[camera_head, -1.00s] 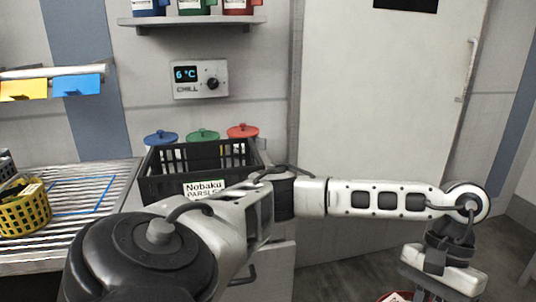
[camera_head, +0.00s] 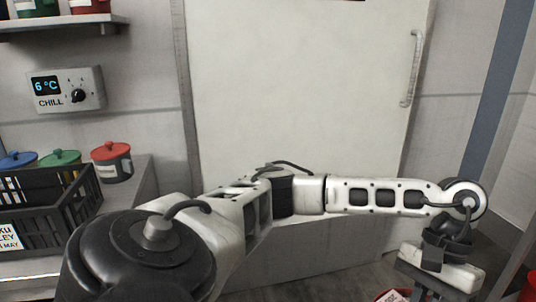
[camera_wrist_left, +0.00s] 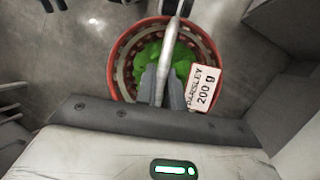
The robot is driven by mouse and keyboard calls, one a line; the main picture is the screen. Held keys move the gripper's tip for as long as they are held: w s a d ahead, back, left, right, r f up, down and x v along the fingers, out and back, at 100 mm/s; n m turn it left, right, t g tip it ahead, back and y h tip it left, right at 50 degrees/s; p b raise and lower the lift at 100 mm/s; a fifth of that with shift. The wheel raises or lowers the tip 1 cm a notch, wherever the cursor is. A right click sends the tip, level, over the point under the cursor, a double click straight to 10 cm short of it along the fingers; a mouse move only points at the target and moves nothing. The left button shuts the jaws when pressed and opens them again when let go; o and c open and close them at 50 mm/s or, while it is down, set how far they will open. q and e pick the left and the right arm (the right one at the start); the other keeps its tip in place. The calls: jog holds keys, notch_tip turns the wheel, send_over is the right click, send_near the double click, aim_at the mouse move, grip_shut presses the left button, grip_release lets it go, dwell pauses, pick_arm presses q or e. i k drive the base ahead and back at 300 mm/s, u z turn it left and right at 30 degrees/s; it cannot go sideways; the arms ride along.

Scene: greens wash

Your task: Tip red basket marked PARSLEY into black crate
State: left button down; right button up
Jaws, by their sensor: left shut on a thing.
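The red basket (camera_wrist_left: 116,72) hangs below my left gripper (camera_wrist_left: 165,88) in the left wrist view. It holds green leaves (camera_wrist_left: 150,54) and has a white tag (camera_wrist_left: 204,88) reading PARSLEY 200 g. My left gripper is shut on the basket's handle. In the head view my left gripper is low at the right, with its fingertips out of frame, and only a sliver of the basket shows at the bottom edge. The black crate (camera_head: 60,216) stands on the counter at the left, its label cut off by the picture edge, well apart from the basket. My right gripper is out of view.
Blue (camera_head: 18,160), green (camera_head: 60,157) and red (camera_head: 112,160) lidded containers stand behind the crate. A chill control (camera_head: 66,90) is on the wall. A white door (camera_head: 300,90) fills the middle. Something red (camera_head: 529,288) shows at the lower right edge.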

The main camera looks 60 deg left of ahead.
aim_at(42, 224)
jog(key=i, duration=0.85)
jog(key=u, duration=3.9)
jog(key=i, duration=0.5)
jog(key=z, duration=0.05)
